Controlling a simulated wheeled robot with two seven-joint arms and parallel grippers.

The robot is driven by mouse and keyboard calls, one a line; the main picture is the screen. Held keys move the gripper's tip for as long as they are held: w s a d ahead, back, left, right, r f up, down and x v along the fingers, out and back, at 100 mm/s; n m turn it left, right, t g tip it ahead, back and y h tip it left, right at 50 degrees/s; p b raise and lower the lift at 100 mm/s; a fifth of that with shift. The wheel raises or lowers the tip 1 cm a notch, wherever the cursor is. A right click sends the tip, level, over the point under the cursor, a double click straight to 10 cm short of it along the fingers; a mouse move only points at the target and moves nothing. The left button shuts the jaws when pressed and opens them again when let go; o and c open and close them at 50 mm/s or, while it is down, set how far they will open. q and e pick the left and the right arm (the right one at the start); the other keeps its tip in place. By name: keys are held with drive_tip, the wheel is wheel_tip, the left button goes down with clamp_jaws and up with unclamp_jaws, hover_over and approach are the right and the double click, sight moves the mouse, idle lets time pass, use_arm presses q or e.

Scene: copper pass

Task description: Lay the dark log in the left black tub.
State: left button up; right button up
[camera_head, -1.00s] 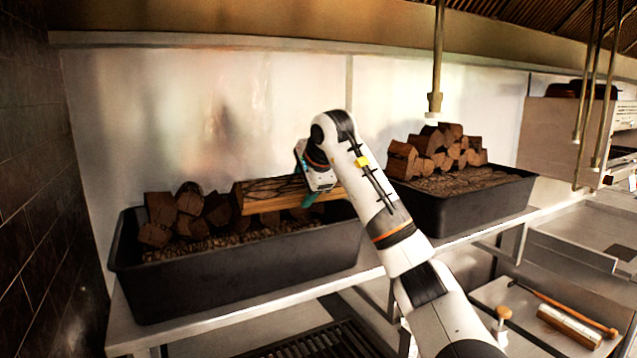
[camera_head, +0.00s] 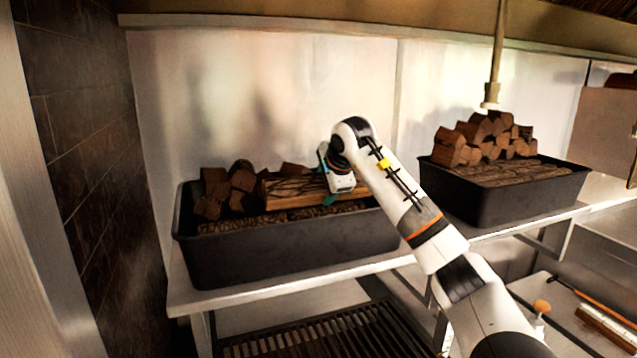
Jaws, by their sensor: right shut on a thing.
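The dark log (camera_head: 292,190) has dark cracked bark and a paler split face along its lower side. It lies level over the left black tub (camera_head: 290,252), across its right half. My right gripper (camera_head: 330,198) is shut on the log near its right end; the wrist and arm hide that end. I cannot tell whether the log touches the wood below it. The tub holds several split logs piled at its left and back, and a layer of bark-covered logs along the front. My left gripper is not in view.
A second black tub (camera_head: 505,200) with stacked logs stands to the right on the same metal shelf (camera_head: 215,298). A dark tiled wall (camera_head: 95,140) is at the left. A dark grate (camera_head: 320,335) lies below.

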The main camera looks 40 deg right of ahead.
drive_tip(key=shift+s+r, duration=0.15)
drive_tip(key=shift+s, duration=0.05)
drive_tip(key=o, duration=1.6)
drive_tip(key=shift+w+d+f, duration=0.1)
drive_tip(key=shift+f, duration=0.1)
drive_tip(key=shift+a, duration=0.4)
drive_tip(key=shift+s+a+r, duration=0.1)
drive_tip(key=shift+s+a, duration=0.1)
drive_tip(key=b+v, duration=0.2)
drive_tip(key=v, duration=0.2)
drive_tip(key=shift+s+d+r+b, duration=0.2)
drive_tip(key=shift+r+b, duration=0.1)
drive_tip(key=shift+b, duration=0.1)
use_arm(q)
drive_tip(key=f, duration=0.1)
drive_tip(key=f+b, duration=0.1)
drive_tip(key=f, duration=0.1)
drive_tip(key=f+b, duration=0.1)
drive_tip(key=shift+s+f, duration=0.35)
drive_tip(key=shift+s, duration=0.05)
use_arm(e)
drive_tip(key=v, duration=0.8)
drive_tip(key=shift+s+a+f, duration=0.2)
drive_tip(key=shift+a+f, duration=0.1)
drive_tip(key=shift+a, duration=0.05)
